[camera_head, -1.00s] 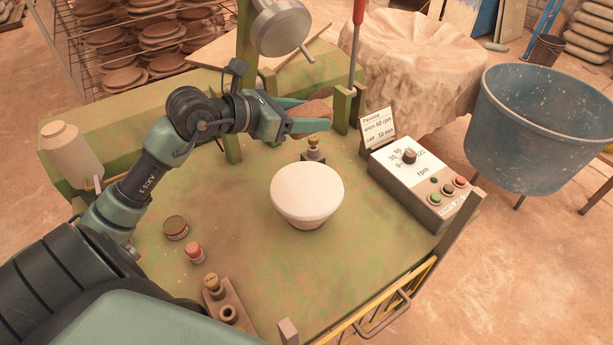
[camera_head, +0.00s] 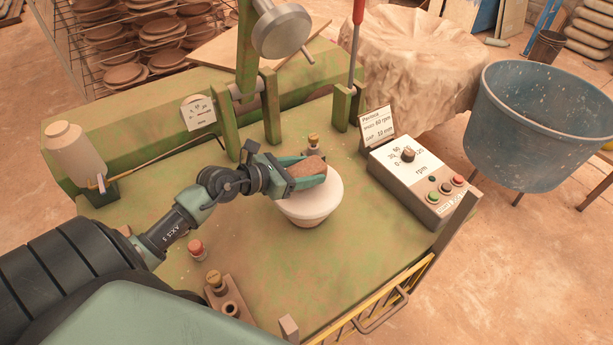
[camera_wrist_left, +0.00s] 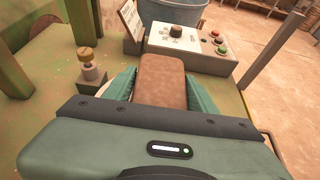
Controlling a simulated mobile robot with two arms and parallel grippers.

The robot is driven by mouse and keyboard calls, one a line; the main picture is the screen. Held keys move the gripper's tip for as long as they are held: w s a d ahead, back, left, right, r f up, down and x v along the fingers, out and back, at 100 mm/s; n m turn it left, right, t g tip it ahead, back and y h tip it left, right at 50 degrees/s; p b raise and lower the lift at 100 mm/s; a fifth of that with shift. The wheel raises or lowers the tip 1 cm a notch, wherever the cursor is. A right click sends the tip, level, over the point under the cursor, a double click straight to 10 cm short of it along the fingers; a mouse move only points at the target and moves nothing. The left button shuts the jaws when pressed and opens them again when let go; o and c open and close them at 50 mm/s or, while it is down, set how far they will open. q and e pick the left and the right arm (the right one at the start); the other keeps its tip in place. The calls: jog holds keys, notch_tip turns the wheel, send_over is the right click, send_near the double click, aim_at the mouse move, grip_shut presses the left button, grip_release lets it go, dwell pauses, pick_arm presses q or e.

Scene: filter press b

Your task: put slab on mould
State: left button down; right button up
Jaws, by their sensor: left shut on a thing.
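The brown clay slab (camera_head: 309,167) is held between the fingers of my left gripper (camera_head: 306,172), which is shut on it. In the head view the slab overlaps the far side of the white round mould (camera_head: 312,206). Whether it touches the mould I cannot tell. The mould stands upright on the green worktable. My right gripper is not in view.
A control box (camera_head: 419,185) with dial and buttons stands right of the mould, with a sign (camera_head: 377,127) behind it. A brass-topped peg (camera_head: 313,145) stands behind the mould. The press frame (camera_head: 247,80) rises at the back. A bottle (camera_head: 75,155) and red-capped peg (camera_head: 196,249) are left.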

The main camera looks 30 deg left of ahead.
pick_arm(q)
jog(key=shift+f, duration=1.25)
jog(key=shift+f, duration=0.15)
jog(key=shift+c, duration=2.4)
grip_release()
jog(key=b+v, duration=0.3)
jog(key=v, duration=0.9)
